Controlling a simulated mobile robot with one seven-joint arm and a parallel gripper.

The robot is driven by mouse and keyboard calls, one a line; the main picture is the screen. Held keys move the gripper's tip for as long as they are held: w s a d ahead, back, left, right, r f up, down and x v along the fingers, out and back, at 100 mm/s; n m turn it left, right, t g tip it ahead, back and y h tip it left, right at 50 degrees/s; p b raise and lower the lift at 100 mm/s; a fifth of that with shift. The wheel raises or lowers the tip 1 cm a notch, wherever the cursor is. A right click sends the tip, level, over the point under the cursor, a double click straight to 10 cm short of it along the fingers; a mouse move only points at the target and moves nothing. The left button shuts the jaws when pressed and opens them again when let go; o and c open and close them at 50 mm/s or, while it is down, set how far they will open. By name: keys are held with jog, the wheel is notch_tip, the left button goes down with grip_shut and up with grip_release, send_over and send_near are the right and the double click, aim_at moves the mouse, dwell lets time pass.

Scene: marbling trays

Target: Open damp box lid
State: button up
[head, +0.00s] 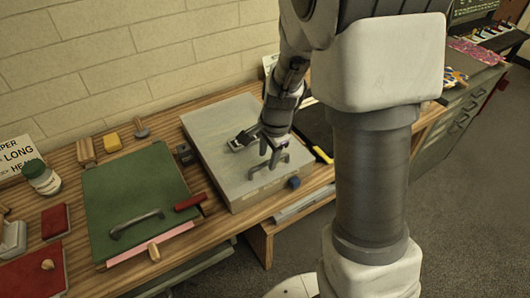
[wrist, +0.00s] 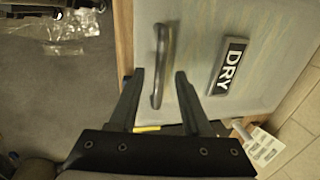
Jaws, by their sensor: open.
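A broad box with a pale grey lid (head: 215,128) stands on the wooden bench; its lid (wrist: 205,35) is flat and down. The lid bears a dark bar handle (wrist: 162,45) and a black sign reading "DRY" (wrist: 228,67). My gripper (head: 268,160) is over the lid near its front edge. In the wrist view my gripper (wrist: 159,75) is open, with one finger on each side of the handle. I cannot tell whether the fingers touch it. No label reading "damp" is legible.
A green panel (head: 130,190) with its own grey handle (head: 137,224) lies to the left, a red bar (head: 189,202) at its edge. A blue knob (head: 293,182) is by the box's front corner. A jar (head: 42,178) and red pads (head: 55,221) are further left.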

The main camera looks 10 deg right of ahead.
jog(key=shift+w+f, duration=0.15)
jog(key=shift+f, duration=0.55)
grip_shut()
dwell(1.0)
